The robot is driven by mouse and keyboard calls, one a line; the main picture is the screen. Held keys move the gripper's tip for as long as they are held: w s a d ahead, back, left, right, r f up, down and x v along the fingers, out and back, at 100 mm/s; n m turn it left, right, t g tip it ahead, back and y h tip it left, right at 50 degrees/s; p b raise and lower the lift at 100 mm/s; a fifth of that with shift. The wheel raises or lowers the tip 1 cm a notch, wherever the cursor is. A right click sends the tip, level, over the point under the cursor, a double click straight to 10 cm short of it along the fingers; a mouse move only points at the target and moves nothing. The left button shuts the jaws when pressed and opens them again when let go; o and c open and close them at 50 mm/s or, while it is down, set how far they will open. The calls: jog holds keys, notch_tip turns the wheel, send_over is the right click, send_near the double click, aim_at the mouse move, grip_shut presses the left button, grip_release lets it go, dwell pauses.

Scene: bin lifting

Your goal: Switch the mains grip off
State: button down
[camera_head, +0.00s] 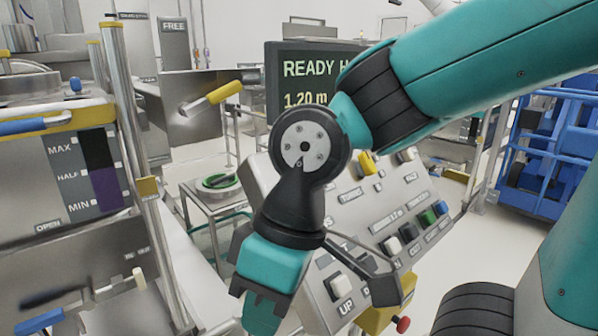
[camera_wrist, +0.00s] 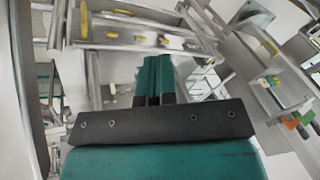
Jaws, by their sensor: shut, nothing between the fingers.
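A grip with a yellow handle (camera_head: 226,92) sits on a grey metal plate (camera_head: 180,118) at upper left in the head view. It points up to the right, and I cannot read a label naming it as the mains grip. My gripper (camera_head: 262,318) hangs in front of the grey control panel (camera_head: 300,205), low and to the right of that handle and apart from it. Its teal fingers are shut and empty; they also show in the wrist view (camera_wrist: 155,75). My wrist hides part of the panel.
The panel carries a yellow selector (camera_head: 368,163) and several push buttons. A screen (camera_head: 315,75) reading "READY" stands behind. A steel post (camera_head: 125,130) and a MAX/HALF/MIN gauge (camera_head: 90,170) are at left. A blue rack (camera_head: 550,140) is at right.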

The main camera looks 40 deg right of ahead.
jog(key=w+d+r+m+t+h+p, duration=0.1)
jog(key=w+d+r+m+p, duration=0.1)
jog(key=w+d+r+p, duration=0.4)
jog(key=w+d+r+m+h+p, duration=0.1)
jog(key=w+d+r+p, duration=0.15)
jog(key=w, duration=0.45)
jog(key=w+d+r+m+h+p, duration=0.1)
jog(key=w+d+r+p, duration=0.1)
jog(key=w+d, duration=0.3)
jog(key=w+d+r+m+h+p, duration=0.1)
jog(key=w+d+r, duration=0.3)
jog(key=d, duration=0.5)
jog(key=shift+w+r+m+p, duration=0.25)
jog(key=shift+w+m+p, duration=0.15)
jog(key=shift+m, duration=0.4)
jog(key=f, duration=0.3)
jog(key=f+p, duration=0.1)
jog(key=f, duration=0.2)
jog(key=f+p, duration=0.1)
jog(key=f, duration=0.2)
jog(key=shift+w+f, duration=0.1)
jog(key=shift+w, duration=0.25)
jog(key=shift+s+f+p, duration=0.5)
jog(key=shift+s+f, duration=0.1)
jog(key=shift+f, duration=0.4)
jog(key=shift+s+f+p, duration=0.45)
jog(key=shift+s+f, duration=0.15)
jog(key=shift+f, duration=0.35)
jog(key=shift+d, duration=0.1)
